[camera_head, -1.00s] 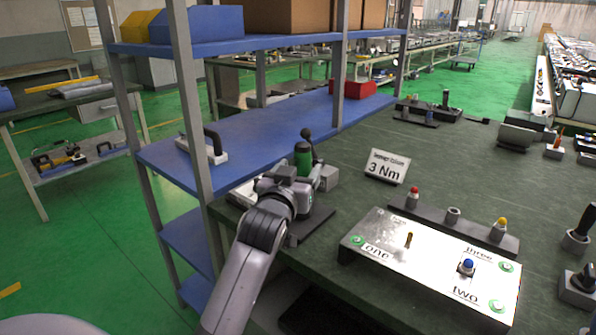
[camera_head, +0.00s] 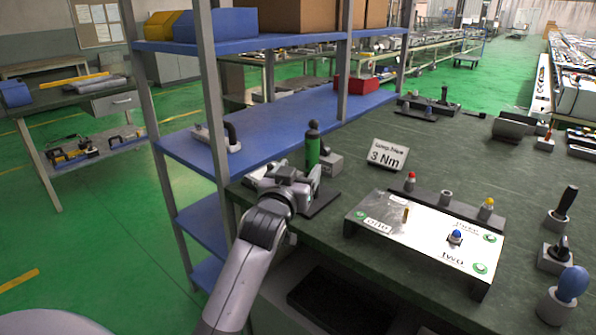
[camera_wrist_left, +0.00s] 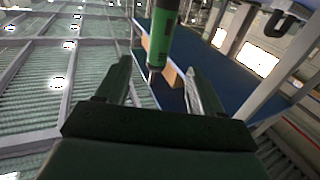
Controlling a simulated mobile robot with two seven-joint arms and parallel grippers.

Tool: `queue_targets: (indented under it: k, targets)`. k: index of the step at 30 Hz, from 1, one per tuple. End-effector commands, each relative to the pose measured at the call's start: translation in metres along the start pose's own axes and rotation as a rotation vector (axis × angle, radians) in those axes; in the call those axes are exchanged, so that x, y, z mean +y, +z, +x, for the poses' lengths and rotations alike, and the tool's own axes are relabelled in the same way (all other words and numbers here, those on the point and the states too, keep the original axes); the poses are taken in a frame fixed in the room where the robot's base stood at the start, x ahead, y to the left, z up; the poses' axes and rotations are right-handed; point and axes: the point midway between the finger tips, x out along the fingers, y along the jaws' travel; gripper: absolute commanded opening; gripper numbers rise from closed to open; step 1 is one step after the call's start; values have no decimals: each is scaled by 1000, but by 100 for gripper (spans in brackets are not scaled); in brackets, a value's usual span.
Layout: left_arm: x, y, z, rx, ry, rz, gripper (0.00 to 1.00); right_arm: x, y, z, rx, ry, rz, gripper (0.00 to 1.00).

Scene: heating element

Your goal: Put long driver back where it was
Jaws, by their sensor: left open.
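A green driver with a black top (camera_head: 312,150), likely the long driver, stands upright beside a small grey block (camera_head: 331,162) at the table's left edge. My left gripper (camera_head: 306,181) is open, low and just in front of the driver. In the left wrist view, the green driver (camera_wrist_left: 163,35) with its metal shank shows beyond and between the spread fingers of my left gripper (camera_wrist_left: 160,78), with nothing clamped. The driver's lower end is hidden behind the gripper in the head view. My right gripper is out of view.
A sign reading 3 Nm (camera_head: 388,155) stands behind the white panel box (camera_head: 420,232). A holder rail (camera_head: 447,205) carries red- and yellow-topped pieces. Other tools stand at right, including a blue-handled one (camera_head: 572,284). Shelf posts (camera_head: 215,110) rise close left of my arm.

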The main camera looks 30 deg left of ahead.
Motion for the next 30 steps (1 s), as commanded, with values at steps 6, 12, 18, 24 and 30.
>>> queue_targets:
  k: [6,12,18,24,30]
  targets:
    - [2,8,-2,-13,10,8,67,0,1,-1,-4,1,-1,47]
    - [20,85,-36,-127,99,76,67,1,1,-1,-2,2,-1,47]
    - [42,185,-108,-292,235,142,67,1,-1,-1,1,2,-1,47]
    - [56,268,-207,-468,374,167,67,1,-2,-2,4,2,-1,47]
    - [62,310,-284,-589,462,162,67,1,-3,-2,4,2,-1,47]
